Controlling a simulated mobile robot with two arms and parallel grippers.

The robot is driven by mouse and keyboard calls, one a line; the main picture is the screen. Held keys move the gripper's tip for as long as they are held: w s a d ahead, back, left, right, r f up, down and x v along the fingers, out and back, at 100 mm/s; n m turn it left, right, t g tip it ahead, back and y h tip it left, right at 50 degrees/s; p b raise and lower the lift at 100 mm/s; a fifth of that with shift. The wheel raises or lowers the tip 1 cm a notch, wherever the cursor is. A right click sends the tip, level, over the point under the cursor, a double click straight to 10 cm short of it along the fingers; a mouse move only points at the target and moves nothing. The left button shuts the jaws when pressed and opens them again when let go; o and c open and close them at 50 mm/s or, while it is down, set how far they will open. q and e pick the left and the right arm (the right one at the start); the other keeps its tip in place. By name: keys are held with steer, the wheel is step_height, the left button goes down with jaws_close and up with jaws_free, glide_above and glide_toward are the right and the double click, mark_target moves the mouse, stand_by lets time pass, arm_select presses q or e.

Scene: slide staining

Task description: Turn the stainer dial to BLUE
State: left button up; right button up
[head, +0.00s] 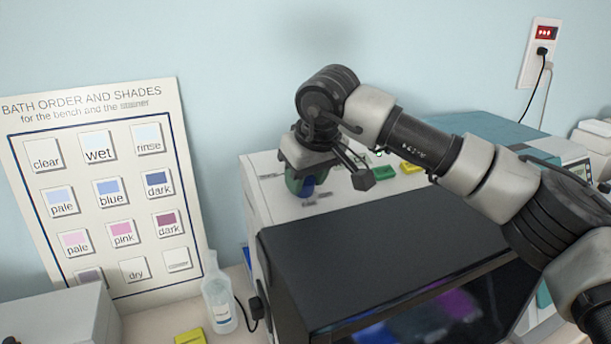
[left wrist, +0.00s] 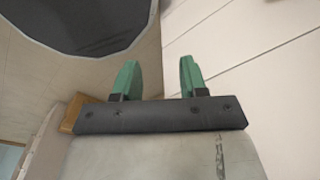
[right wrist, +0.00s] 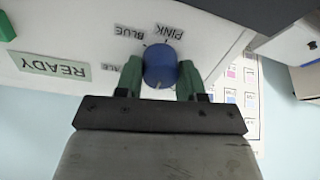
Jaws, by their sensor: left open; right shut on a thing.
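The blue stainer dial (right wrist: 160,62) sits on the white panel of the stainer, between the green fingers of my right gripper (right wrist: 160,78), which is shut on it. In the head view this gripper (head: 308,184) reaches down to the stainer's top (head: 262,180) and partly hides the dial. The right wrist view shows the printed words BLUE (right wrist: 128,32) and PINK (right wrist: 167,31) beside the dial, and another label partly hidden by a finger. A pale mark shows on the dial's gripper-side edge; I cannot tell which label is selected. My left gripper (left wrist: 158,78) is open and empty.
A READY label (right wrist: 54,67) is on the panel. The stainer's dark front (head: 390,260) lies below my right arm. Yellow and green pieces sit behind the gripper. A shade chart (head: 105,190) leans on the wall, with a bottle (head: 219,295) at its foot.

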steer(key=shift+m+b, duration=0.9)
steer(key=shift+m, duration=0.3)
steer(key=m+b, duration=0.1)
steer(key=m, duration=0.1)
steer(key=shift+m, duration=0.3)
steer(key=m+b, duration=0.3)
steer(key=m, duration=0.3)
steer(key=shift+d+t, duration=0.1)
steer(key=shift+t, duration=0.2)
steer(key=m+b, duration=0.2)
steer(key=m, duration=0.4)
steer(key=shift+s+m, duration=0.1)
steer(key=shift+m, duration=0.3)
steer(key=m+b, duration=0.1)
steer(key=m, duration=0.4)
steer(key=shift+r+m+h+b, duration=0.1)
steer(key=shift+m+h+b, duration=0.25)
steer(key=shift+m+h, duration=0.05)
steer(key=shift+m, duration=0.3)
steer(key=o, duration=0.9)
